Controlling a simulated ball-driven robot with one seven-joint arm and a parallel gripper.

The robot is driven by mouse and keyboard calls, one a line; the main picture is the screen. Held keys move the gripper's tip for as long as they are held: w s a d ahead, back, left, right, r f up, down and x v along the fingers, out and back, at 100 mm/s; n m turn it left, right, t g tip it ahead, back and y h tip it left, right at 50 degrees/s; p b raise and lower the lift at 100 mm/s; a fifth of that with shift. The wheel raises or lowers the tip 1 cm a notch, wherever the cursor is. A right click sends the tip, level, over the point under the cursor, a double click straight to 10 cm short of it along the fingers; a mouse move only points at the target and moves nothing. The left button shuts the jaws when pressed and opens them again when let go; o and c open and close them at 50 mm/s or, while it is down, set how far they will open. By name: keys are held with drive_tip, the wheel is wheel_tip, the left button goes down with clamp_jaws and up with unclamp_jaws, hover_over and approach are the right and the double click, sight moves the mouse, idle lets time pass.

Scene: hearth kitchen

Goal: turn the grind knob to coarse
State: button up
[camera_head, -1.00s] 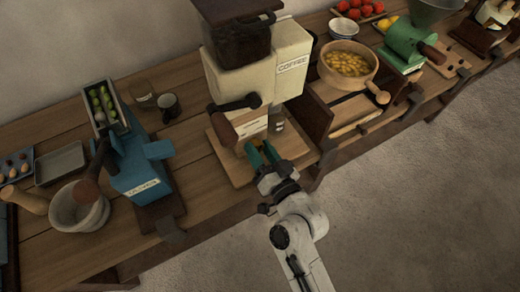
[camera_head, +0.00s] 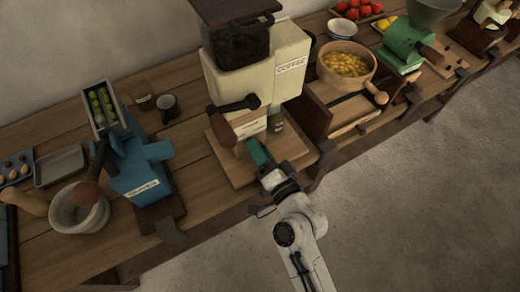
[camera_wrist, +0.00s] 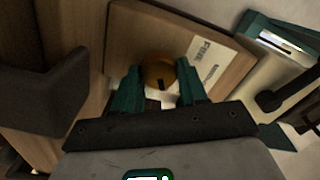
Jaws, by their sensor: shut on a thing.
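The grind knob (camera_wrist: 158,68) is a small round brass-coloured knob with a dark mark on it, seen in the wrist view. It sits on a brown wooden panel (camera_wrist: 128,35) of the coffee grinder, beside a pale label (camera_wrist: 208,60) on which "FINE" can be read. My gripper (camera_wrist: 160,78) has its two teal fingers on either side of the knob and is shut on it. In the head view, my gripper (camera_head: 258,150) reaches the low front of the cream coffee grinder (camera_head: 255,75), and the knob is hidden there.
The grinder's dark crank handle (camera_head: 240,104) juts out above my gripper. A blue machine (camera_head: 140,175) stands to the left, with a mug (camera_head: 168,106) behind it. A bowl of yellow pieces (camera_head: 347,63) is to the right. The floor (camera_head: 420,200) in front is clear.

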idle(0.3)
drive_tip(key=o, duration=1)
drive_tip(key=shift+o, duration=0.2)
drive_tip(key=b+v, duration=0.4)
drive_tip(key=v, duration=0.7)
drive_tip(key=shift+w, duration=0.1)
